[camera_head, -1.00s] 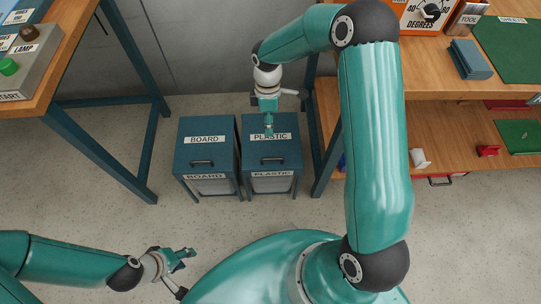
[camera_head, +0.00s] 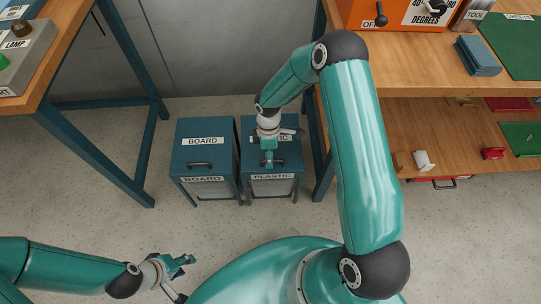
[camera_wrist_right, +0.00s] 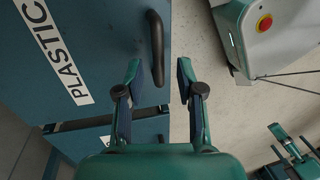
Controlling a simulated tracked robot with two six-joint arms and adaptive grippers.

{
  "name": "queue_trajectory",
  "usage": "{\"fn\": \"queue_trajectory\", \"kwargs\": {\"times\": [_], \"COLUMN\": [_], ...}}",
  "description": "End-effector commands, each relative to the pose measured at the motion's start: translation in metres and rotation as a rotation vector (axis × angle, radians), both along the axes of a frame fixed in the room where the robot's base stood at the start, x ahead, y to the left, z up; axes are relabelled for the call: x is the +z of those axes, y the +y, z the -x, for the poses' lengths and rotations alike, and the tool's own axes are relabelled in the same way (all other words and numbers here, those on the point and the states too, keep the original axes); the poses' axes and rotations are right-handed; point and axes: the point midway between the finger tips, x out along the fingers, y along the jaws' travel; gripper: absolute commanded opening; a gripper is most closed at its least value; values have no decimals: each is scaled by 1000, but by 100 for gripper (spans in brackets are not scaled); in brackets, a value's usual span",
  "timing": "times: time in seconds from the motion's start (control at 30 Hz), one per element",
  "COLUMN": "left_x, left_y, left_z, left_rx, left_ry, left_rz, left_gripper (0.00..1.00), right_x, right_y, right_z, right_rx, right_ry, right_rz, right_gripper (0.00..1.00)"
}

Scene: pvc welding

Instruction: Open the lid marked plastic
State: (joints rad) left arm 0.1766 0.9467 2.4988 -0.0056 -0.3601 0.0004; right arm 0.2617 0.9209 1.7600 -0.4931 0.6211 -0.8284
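The blue bin marked PLASTIC (camera_head: 289,188) stands on the floor with its lid (camera_head: 291,153) shut. My right gripper (camera_head: 269,160) is above the lid, over its dark handle, and hides part of the lid's label. In the right wrist view the handle (camera_wrist_right: 157,48) shows between and just beyond the spread fingertips of my right gripper (camera_wrist_right: 160,70), next to the label (camera_wrist_right: 54,50). The gripper is open and holds nothing; whether a finger touches the handle I cannot tell. My left gripper (camera_head: 187,262) is open and empty at the lower left, away from the bins.
The bin marked BOARD (camera_head: 205,160) stands close on the left, its lid shut. A table leg (camera_head: 310,130) and shelf (camera_head: 430,125) stand close on the right. Another table (camera_head: 75,50) is at the left. Open floor lies in front of the bins.

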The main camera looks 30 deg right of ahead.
Motion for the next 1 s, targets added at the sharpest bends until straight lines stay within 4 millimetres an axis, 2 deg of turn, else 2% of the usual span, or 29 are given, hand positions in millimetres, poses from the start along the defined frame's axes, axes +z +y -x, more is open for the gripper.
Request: {"fn": "queue_trajectory", "kwargs": {"times": [0.17,0.3,0.4,0.67,0.7,0.77,1.0], "left_x": [0,0,0,0,0,1,9], "left_y": [0,0,0,0,1,0,0], "left_z": [0,0,0,0,0,0,0], "left_rx": [0,0,0,0,2,0,0], "left_ry": [0,0,0,0,0,0,0], "left_rz": [0,0,0,0,0,0,0], "left_gripper": [40,40,40,40,40,40,40], "right_x": [0,0,0,0,0,1,11], "right_y": [0,0,0,0,-7,-4,-6], "right_z": [0,0,0,1,1,2,4], "right_rx": [0,-1,-1,-1,-5,-3,-12], "right_ry": [0,1,1,3,4,5,35], "right_rz": [0,0,0,-1,0,0,-18], "right_gripper": [36,12,0,0,0,0,0]}}
